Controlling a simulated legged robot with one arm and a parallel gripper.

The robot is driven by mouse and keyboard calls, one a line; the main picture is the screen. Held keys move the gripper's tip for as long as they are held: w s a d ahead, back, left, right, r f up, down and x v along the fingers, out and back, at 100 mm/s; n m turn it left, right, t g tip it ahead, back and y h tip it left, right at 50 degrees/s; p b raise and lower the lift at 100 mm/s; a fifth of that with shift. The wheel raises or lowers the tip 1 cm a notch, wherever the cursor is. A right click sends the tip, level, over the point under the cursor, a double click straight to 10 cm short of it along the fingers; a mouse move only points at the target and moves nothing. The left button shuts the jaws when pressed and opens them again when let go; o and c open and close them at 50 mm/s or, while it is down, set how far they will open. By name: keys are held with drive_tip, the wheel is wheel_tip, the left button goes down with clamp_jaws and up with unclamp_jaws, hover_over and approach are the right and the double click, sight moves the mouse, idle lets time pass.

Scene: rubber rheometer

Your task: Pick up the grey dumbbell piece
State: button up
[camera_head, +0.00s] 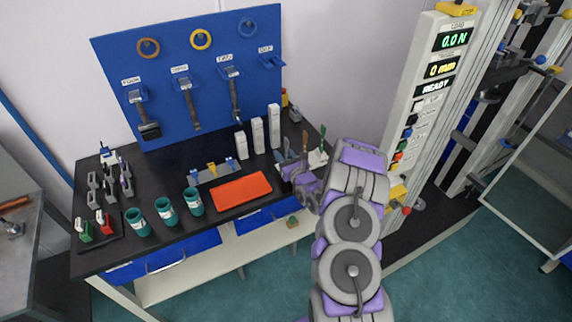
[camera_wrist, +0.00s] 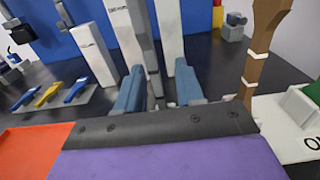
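A thin grey dumbbell piece (camera_wrist: 151,62) stands upright in the wrist view, wide at the top and narrow lower down. My gripper (camera_wrist: 158,88) is open, with one blue-grey finger to each side of this piece and visible gaps between. The piece's lower end is hidden or too small to make out. In the head view my gripper (camera_head: 293,170) is low over the right end of the black bench, and its tips are hard to tell from the things there.
A brown dumbbell piece (camera_wrist: 262,45) stands close right of my gripper. White blocks (camera_head: 257,136) stand behind. An orange mat (camera_head: 241,191) and teal cups (camera_head: 166,211) lie to the left. The testing machine (camera_head: 417,100) rises at right.

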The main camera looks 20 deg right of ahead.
drive_tip(key=shift+c, duration=0.5)
clamp_jaws()
